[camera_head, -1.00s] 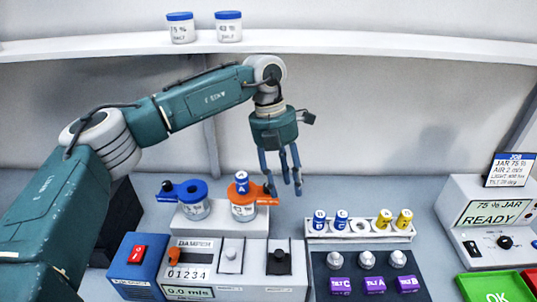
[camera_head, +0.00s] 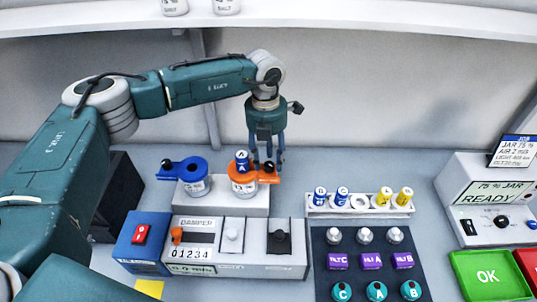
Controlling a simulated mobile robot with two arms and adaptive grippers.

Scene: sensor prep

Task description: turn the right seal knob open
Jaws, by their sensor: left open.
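Two white jars stand on a grey block at centre left. The right jar (camera_head: 243,188) has an orange cap with an arm (camera_head: 270,180) reaching right, and a blue sensor marked A (camera_head: 241,161) stands upright on top. A dark knob sits at the end of the orange arm, mostly hidden by fingers. The left jar (camera_head: 194,185) has a blue cap with a dark knob (camera_head: 167,163) at its left. My left gripper (camera_head: 268,162) is open and points down, its fingers around or just above the right knob; I cannot tell whether they touch it. My right gripper is out of view.
To the right is a white rack (camera_head: 322,211) with blue and yellow sensors.

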